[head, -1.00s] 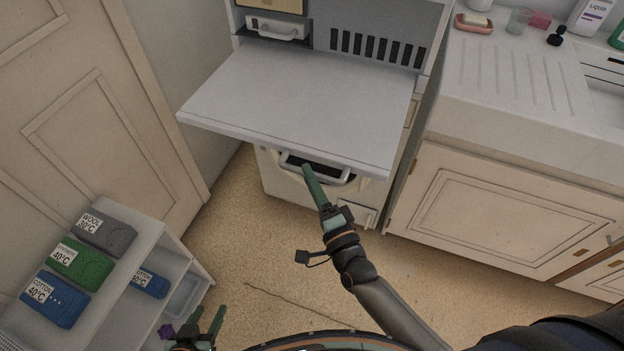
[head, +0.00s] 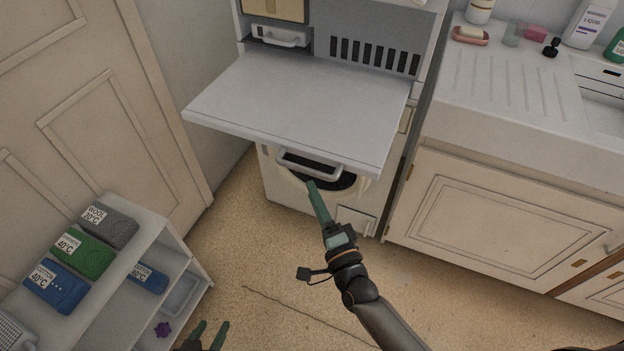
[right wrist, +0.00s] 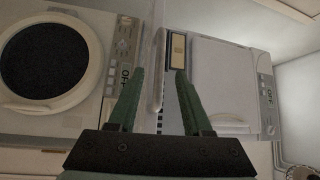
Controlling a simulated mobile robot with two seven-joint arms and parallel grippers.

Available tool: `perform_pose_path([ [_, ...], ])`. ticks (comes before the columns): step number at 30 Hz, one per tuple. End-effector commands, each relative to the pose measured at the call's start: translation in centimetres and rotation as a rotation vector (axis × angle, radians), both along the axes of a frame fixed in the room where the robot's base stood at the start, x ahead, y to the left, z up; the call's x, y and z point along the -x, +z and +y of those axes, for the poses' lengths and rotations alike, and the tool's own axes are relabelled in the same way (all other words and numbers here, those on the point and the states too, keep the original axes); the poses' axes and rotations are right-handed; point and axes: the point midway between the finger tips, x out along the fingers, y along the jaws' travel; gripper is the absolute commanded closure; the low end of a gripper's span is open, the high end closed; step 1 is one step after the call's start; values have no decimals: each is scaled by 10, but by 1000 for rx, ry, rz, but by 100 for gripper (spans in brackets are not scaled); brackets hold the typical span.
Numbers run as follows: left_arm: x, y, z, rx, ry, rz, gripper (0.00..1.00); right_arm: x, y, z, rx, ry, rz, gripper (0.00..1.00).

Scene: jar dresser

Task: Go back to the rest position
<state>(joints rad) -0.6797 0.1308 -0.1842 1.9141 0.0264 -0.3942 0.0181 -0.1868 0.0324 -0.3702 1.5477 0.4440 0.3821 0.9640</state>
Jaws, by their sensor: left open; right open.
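My right gripper (head: 316,190) has green fingers and is in the middle of the head view, in front of the white washing machine (head: 284,193) and just below the pull-out shelf handle (head: 312,166). Most of my left arm is out of view.
The grey pull-out shelf (head: 300,105) juts out above my right gripper. A white cabinet with a sink (head: 500,100) stands at the right. Folded cloths, such as a green one (head: 84,254), lie on the low unit. The floor (head: 240,260) between is mostly clear.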

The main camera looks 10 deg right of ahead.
Motion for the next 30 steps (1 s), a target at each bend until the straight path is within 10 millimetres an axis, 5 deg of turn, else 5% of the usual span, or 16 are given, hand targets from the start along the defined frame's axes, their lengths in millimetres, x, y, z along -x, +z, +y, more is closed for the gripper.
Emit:
perform_pose_path([
  [10,0,4,0,0,0,0,50,16,-15,-3,145,16,51,50],
  [22,0,25,0,0,0,-1,50,158,-113,-60,1279,354,365,50],
  [30,0,27,0,-1,-1,-1,50,188,-126,-79,1481,466,409,50],
])
